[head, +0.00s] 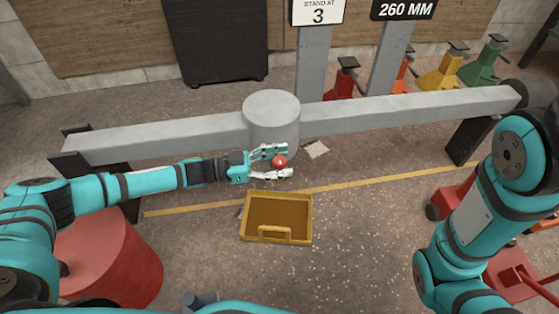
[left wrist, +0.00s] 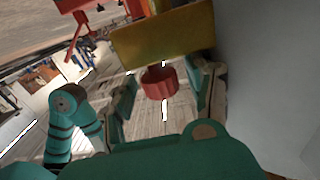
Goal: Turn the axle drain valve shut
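The drain valve shows as a small round red knob (head: 279,162) just in front of the grey cylinder (head: 271,118) on the long axle beam (head: 400,106). In the left wrist view the red knob (left wrist: 160,82) has a ridged rim. My left gripper (head: 284,162) reaches in from the left, with one finger on the far side of the knob and one on the near side. In the left wrist view the left gripper (left wrist: 168,88) is open, with gaps between its fingers and the knob. My right arm shows at the right, but its gripper is out of view.
A yellow tray (head: 277,238) stands on the floor below the knob. A red drum (head: 108,262) is at the lower left. Dark stands (head: 468,140) hold up the beam. Red, orange, yellow and green jack stands (head: 440,78) line the back right.

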